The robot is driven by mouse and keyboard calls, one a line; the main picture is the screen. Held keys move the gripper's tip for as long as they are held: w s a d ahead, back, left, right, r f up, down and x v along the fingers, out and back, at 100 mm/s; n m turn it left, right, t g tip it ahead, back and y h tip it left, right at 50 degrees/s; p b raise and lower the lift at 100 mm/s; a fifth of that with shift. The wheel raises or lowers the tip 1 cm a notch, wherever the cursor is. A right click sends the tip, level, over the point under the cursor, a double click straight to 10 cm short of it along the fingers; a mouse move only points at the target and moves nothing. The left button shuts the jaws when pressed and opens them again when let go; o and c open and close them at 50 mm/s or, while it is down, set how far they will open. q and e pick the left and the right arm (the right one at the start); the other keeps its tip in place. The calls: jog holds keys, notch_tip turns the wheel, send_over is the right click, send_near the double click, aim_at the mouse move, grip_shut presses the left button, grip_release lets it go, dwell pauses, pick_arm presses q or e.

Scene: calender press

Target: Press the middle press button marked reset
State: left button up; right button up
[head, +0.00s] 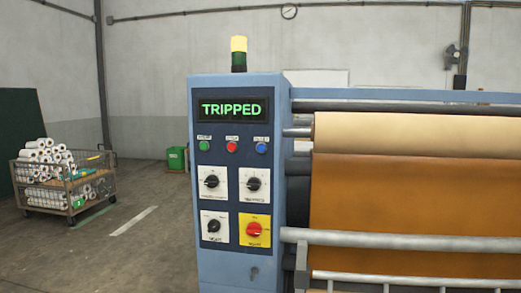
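The control cabinet (240,269) is blue and carries a dark panel with a lit display (232,108) reading TRIPPED in green. Below the display is a row of three small round buttons: a green button (204,145) on the left, a red button (232,147) in the middle and a blue button (261,148) on the right. Each has a small light label above it, too small to read surely, so I cannot tell which is marked reset. Neither of my grippers is in view.
Below the buttons are two black rotary knobs (211,182), a smaller knob (213,226) and a red switch on yellow (254,229). A signal lamp (238,52) tops the cabinet. Rollers with brown sheet (400,205) stand right.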

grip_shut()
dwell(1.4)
